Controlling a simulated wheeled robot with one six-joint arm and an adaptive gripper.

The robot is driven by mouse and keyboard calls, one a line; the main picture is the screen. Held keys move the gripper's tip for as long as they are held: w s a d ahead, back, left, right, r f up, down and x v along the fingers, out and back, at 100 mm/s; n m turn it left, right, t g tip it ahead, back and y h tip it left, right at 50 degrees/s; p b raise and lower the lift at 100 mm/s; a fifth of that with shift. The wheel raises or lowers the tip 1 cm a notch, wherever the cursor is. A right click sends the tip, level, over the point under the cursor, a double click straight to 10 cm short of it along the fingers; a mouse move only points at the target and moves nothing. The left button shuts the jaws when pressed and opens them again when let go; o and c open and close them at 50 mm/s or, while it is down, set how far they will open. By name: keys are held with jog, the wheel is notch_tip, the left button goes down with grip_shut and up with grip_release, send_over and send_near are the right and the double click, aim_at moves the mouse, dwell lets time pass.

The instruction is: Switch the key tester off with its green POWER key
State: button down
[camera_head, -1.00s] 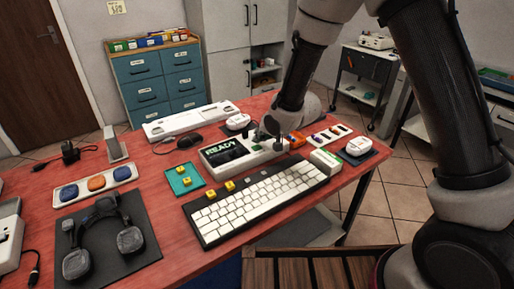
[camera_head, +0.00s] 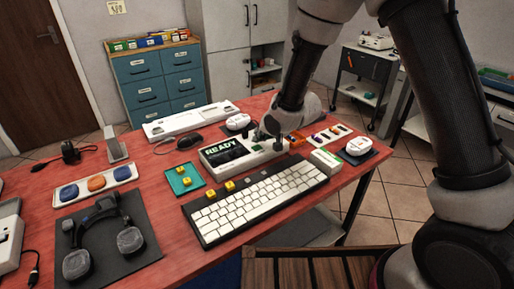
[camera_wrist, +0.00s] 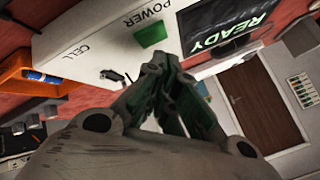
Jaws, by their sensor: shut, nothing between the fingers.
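The key tester (camera_head: 232,168) is a white box on the red table with a dark screen (camera_head: 226,152) reading READY in green. In the wrist view the lit screen (camera_wrist: 232,28) is at upper right. The green POWER key (camera_wrist: 151,35) shows there on the white face, beside the printed word POWER. My gripper (camera_head: 274,139) is shut and empty over the tester's right part. In the wrist view its closed fingertips (camera_wrist: 168,72) point at the tester, just below the green key in the picture. I cannot tell whether they touch the tester. The arm hides part of it in the head view.
A white-keyed keyboard (camera_head: 262,200) lies in front of the tester. An orange tray (camera_head: 296,138) is close on its right, a teal tray (camera_head: 185,180) with yellow keys on its left. A black mouse (camera_head: 190,141) lies behind left. A headset (camera_head: 103,232) rests on a dark mat.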

aim_at(259, 146)
jog(key=shift+f, duration=0.1)
jog(key=shift+f, duration=0.35)
jog(key=shift+f, duration=0.45)
dwell(0.5)
jog(key=shift+r, duration=0.9)
notch_tip(259, 146, up, 6)
dwell(0.4)
